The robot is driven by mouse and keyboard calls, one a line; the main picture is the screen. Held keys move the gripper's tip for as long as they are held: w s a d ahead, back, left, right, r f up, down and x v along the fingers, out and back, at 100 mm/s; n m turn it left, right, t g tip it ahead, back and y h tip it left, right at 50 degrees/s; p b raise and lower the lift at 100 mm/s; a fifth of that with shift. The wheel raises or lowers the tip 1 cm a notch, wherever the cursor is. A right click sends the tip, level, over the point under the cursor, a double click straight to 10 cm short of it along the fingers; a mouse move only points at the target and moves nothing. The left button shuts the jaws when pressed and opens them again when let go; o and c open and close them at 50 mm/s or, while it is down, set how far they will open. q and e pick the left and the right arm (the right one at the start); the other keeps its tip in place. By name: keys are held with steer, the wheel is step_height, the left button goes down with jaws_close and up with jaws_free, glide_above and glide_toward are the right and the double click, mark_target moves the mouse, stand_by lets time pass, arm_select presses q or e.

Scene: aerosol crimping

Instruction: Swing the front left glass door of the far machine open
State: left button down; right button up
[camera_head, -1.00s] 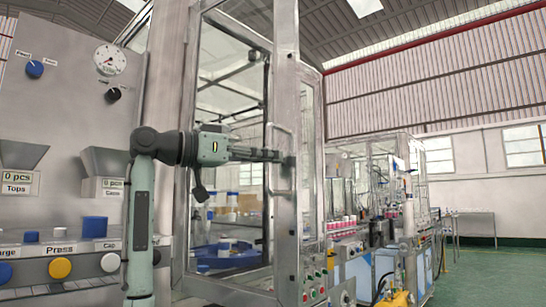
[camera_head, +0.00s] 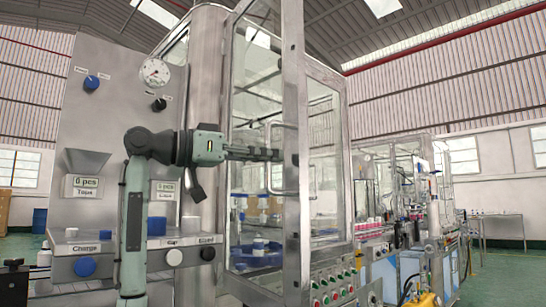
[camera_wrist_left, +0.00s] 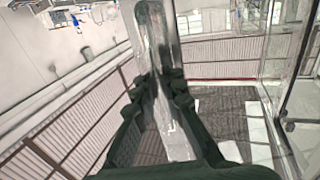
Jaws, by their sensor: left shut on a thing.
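The front left glass door (camera_head: 258,90) of the far machine has a metal frame and a looped metal handle (camera_head: 271,183) near its right edge. My left gripper (camera_head: 275,155) reaches in from the left at mid-height and is shut on the handle. The door's handle edge appears to stand out from the machine towards me, but the exact angle is hard to tell.
A grey panel with a gauge (camera_head: 155,71), knobs and coloured buttons stands close on the left. A control panel with several buttons (camera_head: 335,287) sits right of the door's lower edge. Other machines (camera_head: 400,190) line the right. Green floor (camera_head: 505,275) is free at far right.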

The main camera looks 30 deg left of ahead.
steer(key=shift+d, duration=0.1)
arm_select(q)
steer(key=c, duration=1.6)
jaws_free()
steer(key=shift+s+a, duration=0.1)
steer(key=shift+s, duration=0.05)
steer(key=v, duration=1.1)
steer(key=shift+s+a, duration=0.2)
steer(key=shift+s, duration=0.15)
arm_select(e)
steer(key=shift+s+f, duration=0.15)
